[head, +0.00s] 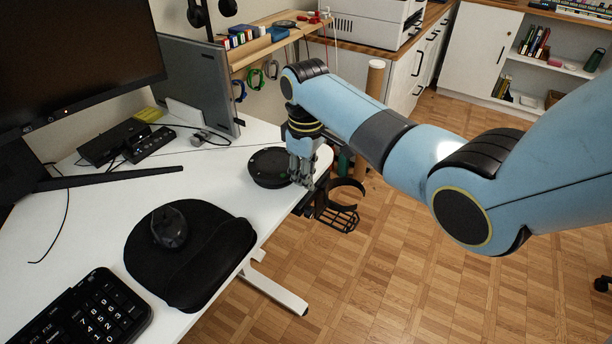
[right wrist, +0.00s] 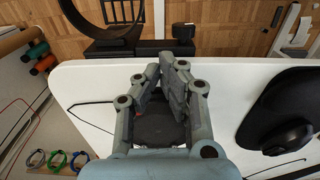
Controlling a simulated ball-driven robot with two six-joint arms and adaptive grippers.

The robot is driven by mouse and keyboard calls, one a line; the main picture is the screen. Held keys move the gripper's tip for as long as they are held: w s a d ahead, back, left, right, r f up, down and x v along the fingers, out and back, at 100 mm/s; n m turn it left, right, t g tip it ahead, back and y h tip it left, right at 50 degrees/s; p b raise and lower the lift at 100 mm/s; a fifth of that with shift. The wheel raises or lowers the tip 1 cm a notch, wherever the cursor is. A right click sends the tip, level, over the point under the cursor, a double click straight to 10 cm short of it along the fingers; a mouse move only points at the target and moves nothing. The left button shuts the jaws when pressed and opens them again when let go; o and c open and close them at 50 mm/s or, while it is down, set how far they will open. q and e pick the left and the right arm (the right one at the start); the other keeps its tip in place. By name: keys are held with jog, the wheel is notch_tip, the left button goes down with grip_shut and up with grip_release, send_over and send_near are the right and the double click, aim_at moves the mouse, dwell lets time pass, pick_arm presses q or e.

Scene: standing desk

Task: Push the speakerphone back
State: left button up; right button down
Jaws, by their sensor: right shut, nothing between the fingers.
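The speakerphone (head: 268,167) is a dark round disc lying flat on the white desk (head: 225,185) near its right end. My right gripper (head: 304,183) is shut and empty, pointing down at the speakerphone's right side, close to the desk edge. I cannot tell whether it touches the disc. In the right wrist view the shut fingers (right wrist: 174,72) hang over the speakerphone (right wrist: 160,125), whose lower part is hidden by the gripper. My left gripper is not in view.
A mouse pad (head: 200,275) with a mouse (head: 169,228) lies toward the front, beside a keyboard (head: 85,312). A laptop (head: 203,85) stands upright behind the speakerphone, with a hub (head: 150,145) near it. A cup holder (head: 338,217) hangs off the desk edge.

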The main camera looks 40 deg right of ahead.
aim_at(267, 161)
jog(key=w+a+b, duration=0.1)
jog(key=w, duration=0.1)
jog(key=w+a+b, duration=0.1)
jog(key=w+b, duration=0.1)
jog(key=w, duration=0.1)
jog(key=w+a+b, duration=0.1)
jog(key=w, duration=0.2)
jog(key=shift+w+a+f+b, duration=0.2)
jog(key=shift+a+f+b, duration=0.1)
jog(key=shift+a, duration=0.05)
jog(key=shift+w+a+r, duration=0.1)
jog(key=shift+w+a, duration=0.05)
jog(key=shift+w, duration=0.15)
jog(key=shift+w+r, duration=0.1)
jog(key=shift+w, duration=0.05)
jog(key=shift+r, duration=0.1)
